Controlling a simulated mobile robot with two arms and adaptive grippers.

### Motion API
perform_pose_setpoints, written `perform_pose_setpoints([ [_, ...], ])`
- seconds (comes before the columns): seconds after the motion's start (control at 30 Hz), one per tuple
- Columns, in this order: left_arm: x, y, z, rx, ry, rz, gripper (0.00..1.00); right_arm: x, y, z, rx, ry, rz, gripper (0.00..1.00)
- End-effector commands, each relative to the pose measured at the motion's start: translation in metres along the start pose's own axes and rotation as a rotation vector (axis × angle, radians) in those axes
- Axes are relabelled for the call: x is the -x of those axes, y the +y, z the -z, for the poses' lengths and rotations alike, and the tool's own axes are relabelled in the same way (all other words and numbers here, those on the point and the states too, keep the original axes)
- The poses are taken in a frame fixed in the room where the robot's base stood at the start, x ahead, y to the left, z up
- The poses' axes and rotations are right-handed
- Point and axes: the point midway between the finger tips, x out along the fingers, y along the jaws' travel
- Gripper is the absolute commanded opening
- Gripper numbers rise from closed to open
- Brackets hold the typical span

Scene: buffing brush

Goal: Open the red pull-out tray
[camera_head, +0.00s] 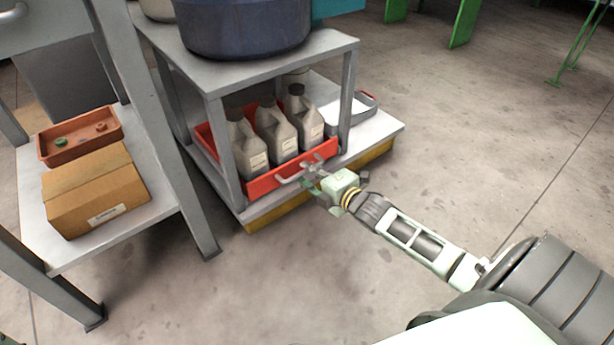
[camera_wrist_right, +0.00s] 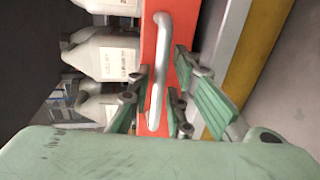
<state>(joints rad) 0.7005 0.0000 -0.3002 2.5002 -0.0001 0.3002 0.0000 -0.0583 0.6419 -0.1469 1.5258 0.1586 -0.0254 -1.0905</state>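The red pull-out tray (camera_head: 263,184) sits on the low shelf of a grey metal cart and carries three grey jugs (camera_head: 276,132). Its front panel also shows in the right wrist view (camera_wrist_right: 184,25). A silver bar handle (camera_wrist_right: 160,62) is fixed to that panel. My right gripper (camera_head: 309,173) is at the tray front, by the handle. In the wrist view its green fingers (camera_wrist_right: 160,92) are open, one on each side of the handle, with visible gaps. My left gripper is not in view.
A dark blue tub (camera_head: 245,28) stands on the cart top (camera_head: 330,45). On the left, a shelf holds a cardboard box (camera_head: 95,190) and a reddish-brown bin (camera_head: 80,150). The concrete floor in front of the cart is clear apart from my arm.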

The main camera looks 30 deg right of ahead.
Motion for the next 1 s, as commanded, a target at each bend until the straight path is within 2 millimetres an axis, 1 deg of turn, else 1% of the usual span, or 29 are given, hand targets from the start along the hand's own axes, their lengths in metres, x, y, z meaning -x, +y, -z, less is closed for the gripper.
perform_pose_setpoints([
  [0.03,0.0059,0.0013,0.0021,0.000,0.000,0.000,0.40,-0.0055,-0.0024,-0.0005,0.001,-0.001,-0.001,0.18],
  [0.13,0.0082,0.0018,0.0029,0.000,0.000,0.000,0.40,-0.0106,-0.0010,-0.0009,0.000,-0.001,0.000,0.18],
  [0.43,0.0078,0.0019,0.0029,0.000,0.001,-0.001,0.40,-0.0121,0.0002,-0.0006,0.000,-0.001,0.002,0.18],
  [0.67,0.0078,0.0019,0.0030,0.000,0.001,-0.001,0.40,-0.0120,0.0002,-0.0006,0.000,-0.001,0.002,0.00],
  [1.0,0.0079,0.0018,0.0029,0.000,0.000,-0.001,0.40,-0.0120,0.0000,-0.0005,0.000,-0.001,0.002,0.00],
])
